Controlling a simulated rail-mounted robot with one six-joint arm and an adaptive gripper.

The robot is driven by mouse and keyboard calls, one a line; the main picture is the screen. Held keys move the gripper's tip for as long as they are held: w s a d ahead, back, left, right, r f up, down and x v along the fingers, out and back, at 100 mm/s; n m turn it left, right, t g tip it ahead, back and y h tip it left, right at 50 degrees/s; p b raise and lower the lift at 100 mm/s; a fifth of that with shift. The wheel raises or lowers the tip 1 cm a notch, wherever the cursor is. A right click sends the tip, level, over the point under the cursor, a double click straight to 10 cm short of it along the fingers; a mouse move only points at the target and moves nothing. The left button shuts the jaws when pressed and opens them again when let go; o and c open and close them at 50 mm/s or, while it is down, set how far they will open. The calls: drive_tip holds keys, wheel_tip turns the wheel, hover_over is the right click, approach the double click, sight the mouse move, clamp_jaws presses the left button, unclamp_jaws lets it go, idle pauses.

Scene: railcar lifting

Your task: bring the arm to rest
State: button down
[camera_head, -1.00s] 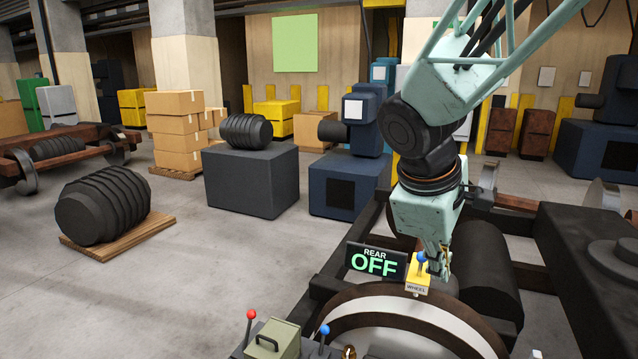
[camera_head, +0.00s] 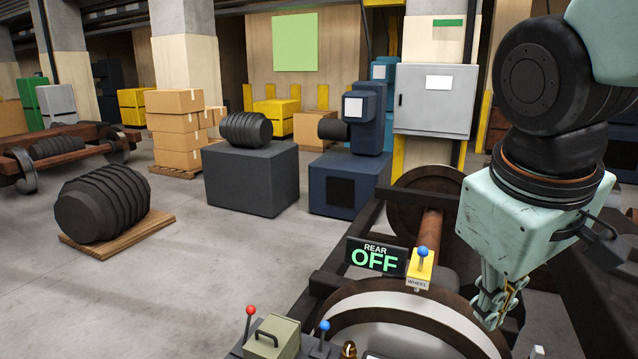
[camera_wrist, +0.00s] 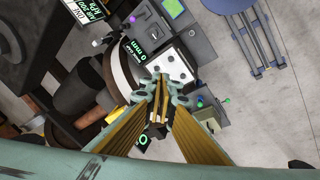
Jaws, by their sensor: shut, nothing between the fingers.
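My arm hangs at the right of the head view. My gripper (camera_head: 497,304) points down to the right of the yellow WHEEL lever box (camera_head: 420,268), apart from it and above the wheel area. Its fingers are shut with nothing between them. In the wrist view my gripper (camera_wrist: 160,98) shows its fingertips together, above control panels. The WHEEL box carries a lever with a blue knob (camera_head: 422,252). A black sign (camera_head: 376,259) beside it reads REAR OFF in green.
A panel with a red-knobbed lever (camera_head: 250,312) and a blue-knobbed lever (camera_head: 324,328) stands at the bottom centre. The bogie's large wheel (camera_head: 400,310) lies under my gripper. A grey cabinet (camera_head: 435,105) stands behind. Open floor (camera_head: 200,280) lies left.

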drive_tip(key=s+a+f+m+y+b, duration=0.1)
drive_tip(key=s+a+m, duration=0.2)
drive_tip(key=s, duration=0.8)
drive_tip(key=shift+s+m+t+y, duration=0.3)
drive_tip(key=shift+m+y, duration=0.1)
drive_tip(key=shift+m, duration=0.3)
idle(0.5)
